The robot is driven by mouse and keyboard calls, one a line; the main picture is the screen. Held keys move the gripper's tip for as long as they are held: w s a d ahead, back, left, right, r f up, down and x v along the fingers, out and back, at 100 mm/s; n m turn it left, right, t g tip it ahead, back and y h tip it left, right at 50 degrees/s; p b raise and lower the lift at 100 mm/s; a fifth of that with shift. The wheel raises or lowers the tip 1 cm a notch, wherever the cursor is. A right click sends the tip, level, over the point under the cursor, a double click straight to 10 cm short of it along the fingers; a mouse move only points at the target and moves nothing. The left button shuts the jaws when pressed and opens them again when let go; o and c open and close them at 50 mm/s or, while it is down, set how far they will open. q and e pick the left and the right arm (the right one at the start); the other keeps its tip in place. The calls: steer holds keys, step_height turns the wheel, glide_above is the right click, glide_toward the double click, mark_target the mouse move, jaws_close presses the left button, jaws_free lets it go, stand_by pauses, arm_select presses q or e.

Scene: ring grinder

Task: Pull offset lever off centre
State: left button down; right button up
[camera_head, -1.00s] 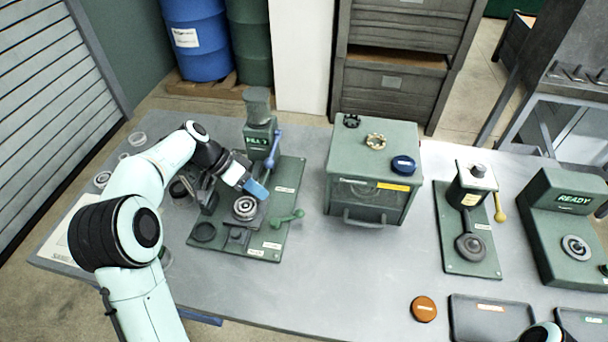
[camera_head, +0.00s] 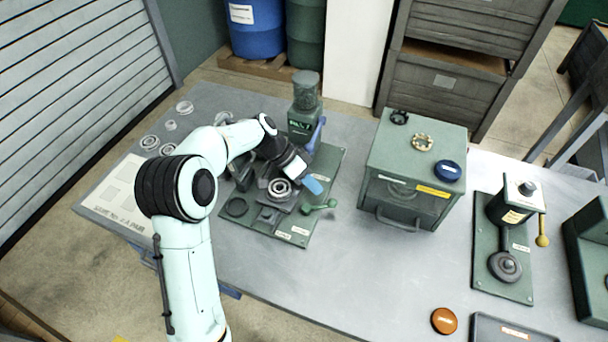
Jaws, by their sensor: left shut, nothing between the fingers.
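A green machine with a ring (camera_head: 279,187) on its bed stands on a green base plate (camera_head: 262,226) at the left of the table. A short green lever (camera_head: 320,207) with a round knob sticks out at the plate's right edge. A blue lever (camera_head: 317,136) stands by the machine's column. I cannot tell from labels which lever is the offset lever. My left gripper (camera_head: 314,186) is shut and empty, its blue fingertips just above and behind the green lever in the picture; contact cannot be told. My arm hides part of the machine. My right gripper is not in view.
A green box (camera_head: 400,215) with a front handle stands to the right of the machine. Further right is a plate with a yellow-knobbed lever (camera_head: 542,240). An orange disc (camera_head: 444,320) lies at the front. The table between is clear.

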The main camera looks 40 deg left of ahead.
mark_target(320, 200)
arm_select(q)
steer(key=shift+x, duration=1.7)
